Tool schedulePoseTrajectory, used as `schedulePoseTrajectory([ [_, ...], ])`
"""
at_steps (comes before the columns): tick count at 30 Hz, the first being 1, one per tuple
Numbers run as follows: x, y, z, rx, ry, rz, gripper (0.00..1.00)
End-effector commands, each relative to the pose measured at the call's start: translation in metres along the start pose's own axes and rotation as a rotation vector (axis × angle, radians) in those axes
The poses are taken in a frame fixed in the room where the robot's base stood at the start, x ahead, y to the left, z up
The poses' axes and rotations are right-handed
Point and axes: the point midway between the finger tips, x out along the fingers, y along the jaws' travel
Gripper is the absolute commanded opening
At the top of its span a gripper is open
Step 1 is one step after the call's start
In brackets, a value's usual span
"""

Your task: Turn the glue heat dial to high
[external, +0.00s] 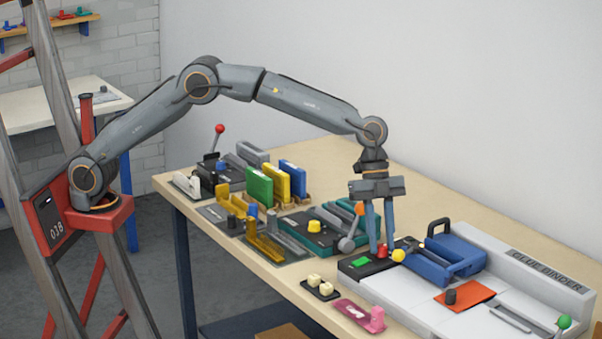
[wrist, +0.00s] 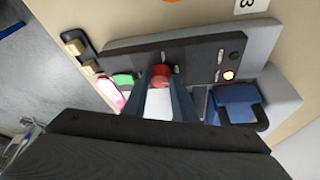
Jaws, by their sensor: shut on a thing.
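The glue binder (external: 545,262) is a long pale machine at the right end of the bench, with a dark control panel (wrist: 200,65) at its near left end. A red dial (wrist: 161,77) sits on this panel and also shows in the external view (external: 382,253). My gripper (external: 383,249) points straight down over the panel, its two fingers shut on the red dial, one on each side in the wrist view. The fingers partly cover the dial, and I cannot read its setting.
A blue clamp (external: 446,259) stands close by on the binder.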

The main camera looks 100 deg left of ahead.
Motion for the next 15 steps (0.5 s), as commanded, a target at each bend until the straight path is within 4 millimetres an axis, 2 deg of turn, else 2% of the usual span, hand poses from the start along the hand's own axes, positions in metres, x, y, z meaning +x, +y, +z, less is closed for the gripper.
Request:
schedulePoseTrajectory([
  [15, 0.0047, -0.0050, 0.0015, 0.454, -0.003, 0.190, 0.02],
])
